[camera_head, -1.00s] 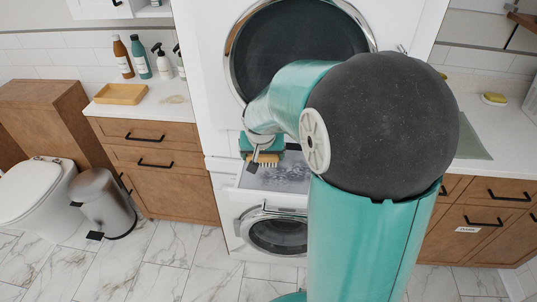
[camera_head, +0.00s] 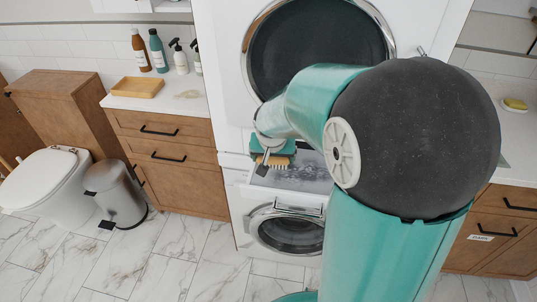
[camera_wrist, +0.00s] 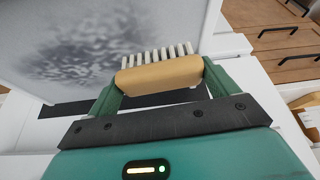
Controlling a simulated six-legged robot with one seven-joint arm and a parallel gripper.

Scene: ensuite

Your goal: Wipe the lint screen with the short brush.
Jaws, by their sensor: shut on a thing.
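The short brush (camera_wrist: 160,76) has a tan wooden back and pale bristles. My gripper (camera_wrist: 158,88) is shut on it, with a green finger at each end of its back, in the wrist view. The bristles point away from my gripper, toward the lint screen. The lint screen (camera_wrist: 90,45) is a pale panel with a dark grey patch of lint. In the head view the lint screen (camera_head: 300,178) lies in a pulled-out drawer between the two machines. The brush (camera_head: 275,160) is at its left part; I cannot tell whether the bristles touch it.
A dryer door (camera_head: 318,50) is above and a washer door (camera_head: 290,232) below. A wooden counter (camera_head: 165,150) at left holds several bottles and a tan tray (camera_head: 138,87). A steel bin (camera_head: 115,195) and toilet (camera_head: 45,180) stand further left. Marble floor in front is clear.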

